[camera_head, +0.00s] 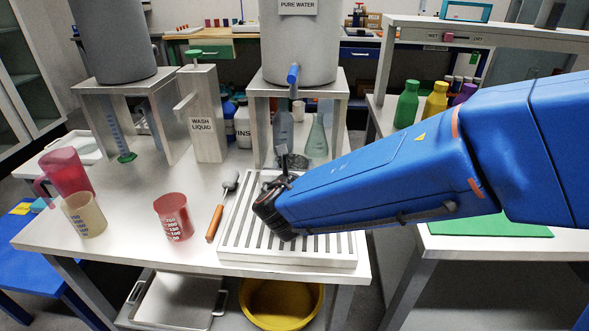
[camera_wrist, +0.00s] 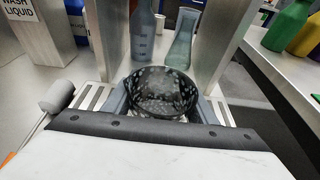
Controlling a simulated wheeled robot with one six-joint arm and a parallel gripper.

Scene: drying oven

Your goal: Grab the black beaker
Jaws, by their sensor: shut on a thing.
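The black beaker (camera_wrist: 163,92) is a dark, see-through vessel with pale marks, seen from above in the wrist view, over the slatted drain rack. My gripper (camera_wrist: 165,108) has a finger on each side of it and is shut on it. In the head view my blue arm reaches in from the right, and my gripper (camera_head: 284,178) is above the back part of the drain rack (camera_head: 290,254). The beaker is mostly hidden behind the gripper there. I cannot tell whether its base touches the rack.
A red beaker (camera_head: 173,217), a beige beaker (camera_head: 84,214) and a pink jug (camera_head: 66,174) stand on the left. An orange-handled brush (camera_head: 215,221) lies beside the rack. A metal stand (camera_head: 340,112) holds a pure water tank (camera_head: 300,45), with flasks (camera_head: 317,137) beneath.

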